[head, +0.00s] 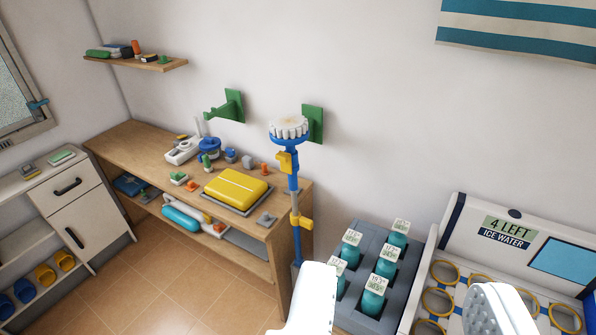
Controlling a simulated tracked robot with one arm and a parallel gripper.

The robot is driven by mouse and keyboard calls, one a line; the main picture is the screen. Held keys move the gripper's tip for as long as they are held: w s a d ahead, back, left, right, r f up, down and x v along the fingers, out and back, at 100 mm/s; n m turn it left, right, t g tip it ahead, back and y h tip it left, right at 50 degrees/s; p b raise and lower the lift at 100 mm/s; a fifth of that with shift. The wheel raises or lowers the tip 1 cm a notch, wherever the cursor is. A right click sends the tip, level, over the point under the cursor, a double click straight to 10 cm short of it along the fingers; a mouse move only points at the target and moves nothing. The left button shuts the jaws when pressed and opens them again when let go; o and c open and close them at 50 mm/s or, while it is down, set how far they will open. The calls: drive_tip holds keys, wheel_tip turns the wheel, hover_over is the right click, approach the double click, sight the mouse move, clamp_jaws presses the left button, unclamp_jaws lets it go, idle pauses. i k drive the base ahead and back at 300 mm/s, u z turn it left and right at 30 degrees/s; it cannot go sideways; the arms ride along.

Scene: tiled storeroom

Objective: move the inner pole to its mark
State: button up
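A telescopic pole stands upright in front of the wall at the right end of the wooden bench. It has a round whitish toothed head (288,127) on a blue collar, an upper blue section (293,182), a short grey section (295,203) and a lower blue section (297,245). A yellow clamp (286,162) sits high on it and another yellow clamp (301,223) lower down. I cannot make out a mark on it. My gripper (400,300) is open and empty, its two white fingers wide apart, below and right of the pole. The left finger is near the pole's lower end.
The wooden bench (130,150) holds a yellow case (235,187) and small items. A grey rack (366,240) of labelled teal bottles and a white ice water unit (500,225) stand right. Tiled floor (160,280) is clear at left.

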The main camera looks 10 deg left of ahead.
sight(292, 180)
drive_tip(key=z, duration=0.05)
drive_tip(key=i, duration=1)
drive_tip(key=u, duration=0.05)
